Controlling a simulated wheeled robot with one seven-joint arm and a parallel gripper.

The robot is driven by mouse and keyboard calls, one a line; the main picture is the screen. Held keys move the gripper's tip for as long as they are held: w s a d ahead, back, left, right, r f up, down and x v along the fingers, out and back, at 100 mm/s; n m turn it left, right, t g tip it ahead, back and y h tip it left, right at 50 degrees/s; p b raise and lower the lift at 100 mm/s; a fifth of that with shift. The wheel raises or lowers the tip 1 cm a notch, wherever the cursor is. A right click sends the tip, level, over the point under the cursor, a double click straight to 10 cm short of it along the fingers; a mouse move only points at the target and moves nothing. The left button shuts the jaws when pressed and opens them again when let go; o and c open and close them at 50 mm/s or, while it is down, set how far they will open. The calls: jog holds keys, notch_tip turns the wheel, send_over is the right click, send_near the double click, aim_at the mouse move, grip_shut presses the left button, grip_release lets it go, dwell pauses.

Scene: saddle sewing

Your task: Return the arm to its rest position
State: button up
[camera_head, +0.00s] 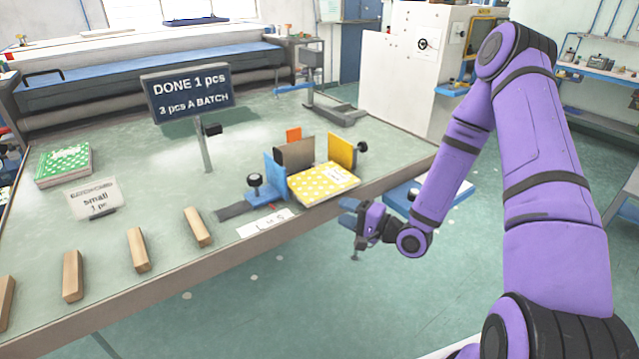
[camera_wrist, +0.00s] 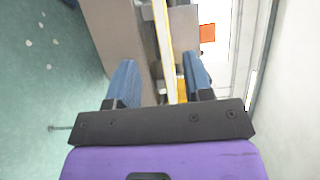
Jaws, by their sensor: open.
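My purple arm (camera_head: 545,150) reaches down from the right in the head view. My gripper (camera_head: 352,218) is just off the table's front edge, to the right of and below a yellow dotted piece (camera_head: 322,184). In the wrist view, my gripper (camera_wrist: 162,78) has its two blue fingers spread apart. A thin pale and yellow edge (camera_wrist: 163,40) shows in line with the gap between them; I cannot tell its distance. I see no object held.
The green table (camera_head: 130,270) carries a fixture with a blue plate (camera_head: 274,178) and a yellow plate (camera_head: 341,151), a sign (camera_head: 188,92), a green dotted stack (camera_head: 64,164) and several wooden blocks (camera_head: 138,249). Open floor (camera_head: 330,305) lies in front of the table.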

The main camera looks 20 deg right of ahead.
jog(key=s+d+r+n+g+h, duration=0.2)
jog(key=d+r+n+g+h, duration=0.15)
jog(key=r+h, duration=0.45)
jog(key=s+d+r+n+g+h, duration=0.1)
jog(key=d+r+n+g+h, duration=0.25)
jog(key=r, duration=0.95)
jog(key=s+a+r+n, duration=0.1)
jog(key=s+r, duration=0.5)
jog(key=s, duration=0.6)
jog(key=s+a+r+n+g, duration=0.1)
jog(key=s+r, duration=0.5)
jog(key=s, duration=0.7)
jog(key=shift+a+r+n+g, duration=0.3)
jog(key=shift+a+n, duration=0.2)
jog(key=shift+a, duration=0.15)
